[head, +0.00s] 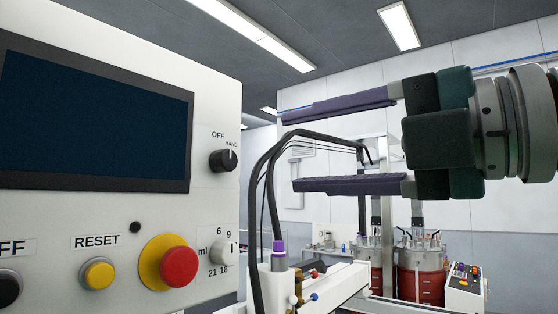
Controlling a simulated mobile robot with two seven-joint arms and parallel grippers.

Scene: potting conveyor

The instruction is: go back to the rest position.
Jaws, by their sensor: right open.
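My right gripper (340,146) comes in from the right, high in the head view. Its two long purple-grey fingers point left and stand wide apart, one above the other. Nothing is held between them; only the back wall and black tubes show through the gap. The fingertips are to the right of the control panel (215,105) in the picture, and I see no contact with it. My left gripper is not in view.
The panel fills the left side, with a dark screen (95,120), an OFF/HAND knob (223,160), a red button (179,267) and a yellow reset button (98,273). Black tubes (262,170) arch beside it. Red-brown vessels (421,270) stand at the back right.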

